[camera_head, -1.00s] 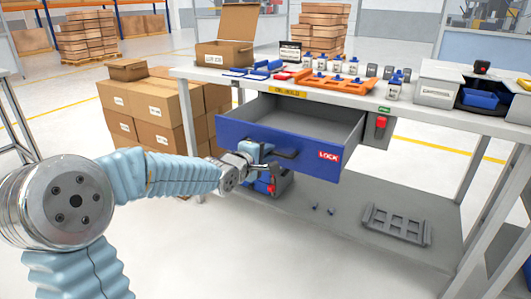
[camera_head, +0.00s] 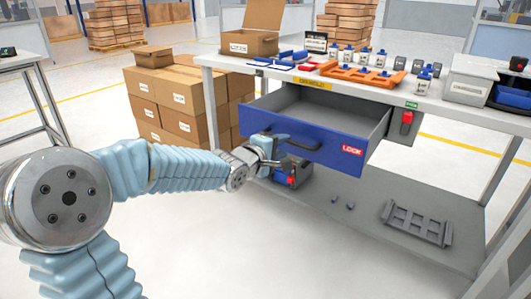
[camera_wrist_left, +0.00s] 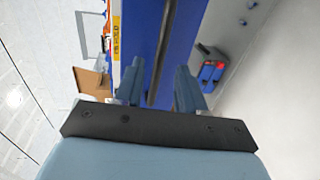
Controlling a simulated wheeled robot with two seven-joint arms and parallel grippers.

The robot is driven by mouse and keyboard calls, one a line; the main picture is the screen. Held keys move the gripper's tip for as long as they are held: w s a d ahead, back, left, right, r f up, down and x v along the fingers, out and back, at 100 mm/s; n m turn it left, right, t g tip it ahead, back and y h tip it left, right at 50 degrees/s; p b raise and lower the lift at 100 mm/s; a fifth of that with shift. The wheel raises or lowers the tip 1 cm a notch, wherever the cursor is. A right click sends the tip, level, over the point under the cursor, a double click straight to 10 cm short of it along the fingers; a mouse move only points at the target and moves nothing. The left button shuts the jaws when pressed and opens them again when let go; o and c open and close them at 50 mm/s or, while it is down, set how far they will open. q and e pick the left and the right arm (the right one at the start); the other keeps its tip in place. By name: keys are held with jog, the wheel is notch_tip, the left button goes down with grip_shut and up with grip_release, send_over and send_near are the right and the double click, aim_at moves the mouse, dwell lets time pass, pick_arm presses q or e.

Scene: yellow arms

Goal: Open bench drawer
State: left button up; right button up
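The bench drawer, with a blue front (camera_head: 290,136) and grey inside, stands pulled out from under the bench top. A dark bar handle (camera_head: 304,139) is on its front, left of a red LOCK label. My left gripper (camera_head: 276,151) is in front of the drawer at the handle's left end. In the left wrist view the fingers (camera_wrist_left: 158,88) are spread apart, and the dark handle (camera_wrist_left: 165,45) runs between and beyond them with gaps on both sides. The gripper appears open and not clamped on it. My right gripper is in neither view.
The bench top (camera_head: 290,75) holds an open cardboard box (camera_head: 255,30), an orange rack (camera_head: 360,76) and several small parts. Stacked cartons (camera_head: 175,105) stand left of the bench. A grey rack (camera_head: 416,222) lies on the lower shelf. The floor in front is clear.

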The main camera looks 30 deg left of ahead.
pick_arm(q)
jog(key=p+v, duration=0.1)
jog(key=v, duration=0.8)
jog(key=shift+s, duration=0.3)
jog(key=w+d+f+m+g+h, duration=0.1)
jog(key=d+f+m+g, duration=0.3)
jog(key=f, duration=0.9)
jog(key=d+f+m+g+h, duration=0.1)
jog(key=d+f+m+g, duration=0.35)
jog(key=f, duration=0.75)
jog(key=s+d+f+m+g, duration=0.3)
jog(key=s+d+f, duration=0.3)
jog(key=s+f, duration=0.3)
jog(key=s+d+f+m+g+h, duration=0.1)
jog(key=s+d+f+m+g, duration=0.2)
jog(key=s+d+f, duration=0.4)
notch_tip(320, 180, down, 6)
jog(key=shift+s+d+f+m, duration=0.25)
jog(key=shift+s+m, duration=0.3)
jog(key=shift+s, duration=0.45)
